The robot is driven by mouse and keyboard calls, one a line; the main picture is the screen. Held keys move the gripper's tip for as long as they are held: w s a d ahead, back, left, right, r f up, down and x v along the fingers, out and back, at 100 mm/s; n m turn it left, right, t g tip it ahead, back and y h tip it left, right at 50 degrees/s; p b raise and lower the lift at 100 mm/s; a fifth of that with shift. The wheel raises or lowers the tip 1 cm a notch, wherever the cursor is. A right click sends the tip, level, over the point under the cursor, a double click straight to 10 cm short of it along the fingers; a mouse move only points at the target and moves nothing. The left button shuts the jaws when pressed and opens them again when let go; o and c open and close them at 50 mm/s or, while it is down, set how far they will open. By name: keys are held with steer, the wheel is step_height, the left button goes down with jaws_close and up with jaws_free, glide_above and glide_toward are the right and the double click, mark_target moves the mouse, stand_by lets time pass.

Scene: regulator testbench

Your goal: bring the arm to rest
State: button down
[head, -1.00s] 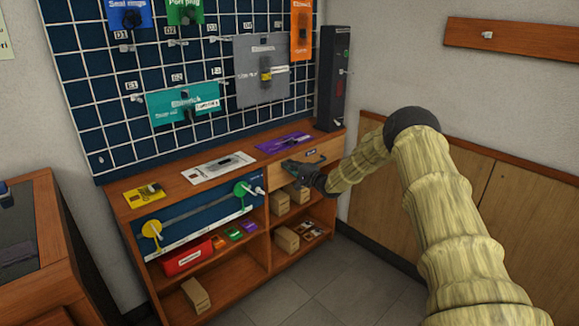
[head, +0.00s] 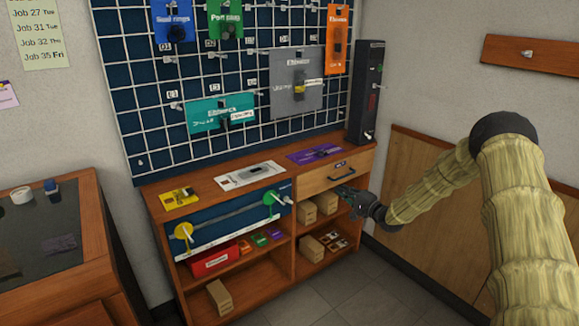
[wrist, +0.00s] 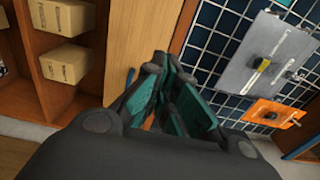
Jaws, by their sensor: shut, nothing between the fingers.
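My arm reaches in from the right in the head view. My gripper (head: 340,189) is just in front of and below the handle (head: 340,170) of the wooden drawer (head: 318,182), at the right end of the bench. It appears apart from the handle. In the wrist view my gripper (wrist: 178,75) has its teal-padded fingers together with nothing between them. The drawer looks closed.
Cardboard boxes (head: 307,213) stand on the shelf left of my gripper. A tall dark unit (head: 366,95) stands on the bench's right end. A pegboard (head: 140,110) holds colored cards. Bare floor (head: 330,285) lies in front. A desk (head: 90,230) stands left.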

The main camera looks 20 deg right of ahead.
steer(key=s+a+f+n+g+h, duration=0.1)
steer(key=s+a+f+n+g, duration=0.1)
steer(key=s+a+f, duration=0.5)
steer(key=s+a+f+n+g, duration=0.1)
steer(key=s+a+f+g, duration=0.2)
steer(key=a+f, duration=0.75)
steer(key=s+a+f+n+g, duration=0.2)
steer(key=s+a+f, duration=0.2)
steer(key=s, duration=0.4)
steer(key=s+a+f+n+g+h, duration=0.1)
steer(key=s+a+f+n+g, duration=0.1)
steer(key=s+a+f, duration=0.35)
steer(key=s+a+f+n+g, duration=0.1)
steer(key=s+a+f+g, duration=0.15)
steer(key=s, duration=0.65)
steer(key=s+a+n+g+h, duration=0.25)
steer(key=s+n+g, duration=0.4)
steer(key=s, duration=2.35)
step_height(320, 180, up, 16)
steer(key=p, duration=1.6)
steer(key=shift+w+d+t+p, duration=0.25)
steer(key=shift+w+t+p, duration=0.05)
steer(key=shift+w+p, duration=0.1)
steer(key=shift+r+h, duration=0.1)
steer(key=shift+h, duration=0.15)
